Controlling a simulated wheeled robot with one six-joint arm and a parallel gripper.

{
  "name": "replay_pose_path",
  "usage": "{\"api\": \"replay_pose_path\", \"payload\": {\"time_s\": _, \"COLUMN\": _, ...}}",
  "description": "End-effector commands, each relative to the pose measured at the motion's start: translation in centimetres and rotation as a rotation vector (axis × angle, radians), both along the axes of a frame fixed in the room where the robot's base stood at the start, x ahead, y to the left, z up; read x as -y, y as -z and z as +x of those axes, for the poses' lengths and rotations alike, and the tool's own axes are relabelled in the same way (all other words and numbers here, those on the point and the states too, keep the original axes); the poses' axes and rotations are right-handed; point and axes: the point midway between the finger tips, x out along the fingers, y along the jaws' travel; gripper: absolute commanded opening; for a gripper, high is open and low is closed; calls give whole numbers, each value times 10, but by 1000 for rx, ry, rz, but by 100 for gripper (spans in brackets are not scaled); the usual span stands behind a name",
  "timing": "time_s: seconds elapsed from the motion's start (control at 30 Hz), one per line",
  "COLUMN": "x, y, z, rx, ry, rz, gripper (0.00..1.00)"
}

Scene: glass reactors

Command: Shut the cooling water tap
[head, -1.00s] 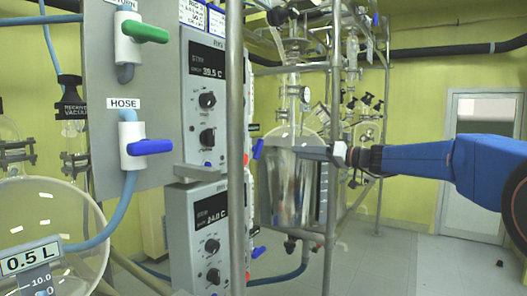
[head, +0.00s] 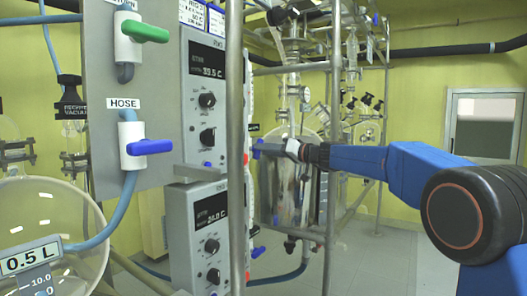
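A tap with a green handle (head: 145,32) sits high on the grey panel at left; its label is cut off. Below it is a tap with a blue handle (head: 150,147) under a HOSE label (head: 124,104). Both handles point right. Farther back, a small blue handle (head: 258,149) shows just right of the steel post, and another blue handle (head: 258,252) is lower. I can read no cooling water label. My gripper (head: 276,148) reaches left in front of the glass reactor, its tip at or very near the small upper blue handle. Its fingers are too small to judge; contact is unclear.
A steel post (head: 235,200) stands between the panel and my gripper. Control boxes (head: 205,95) with displays are left of it. The glass reactor (head: 293,195) and its steel frame are close behind my arm. Open floor (head: 400,265) lies at right.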

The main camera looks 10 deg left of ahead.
Motion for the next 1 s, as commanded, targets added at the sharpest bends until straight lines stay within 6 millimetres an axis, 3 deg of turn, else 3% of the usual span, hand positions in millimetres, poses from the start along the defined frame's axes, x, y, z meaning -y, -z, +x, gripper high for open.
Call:
{"api": "replay_pose_path", "payload": {"time_s": 0.47, "x": -11, "y": 0, "z": 5, "rx": 0, "ry": 1, "rz": 0, "gripper": 36}}
{"api": "replay_pose_path", "payload": {"time_s": 0.6, "x": -11, "y": 0, "z": 5, "rx": 0, "ry": 1, "rz": 0, "gripper": 2}}
{"api": "replay_pose_path", "payload": {"time_s": 1.0, "x": -11, "y": 0, "z": 5, "rx": -46, "ry": 1, "rz": 19, "gripper": 0}}
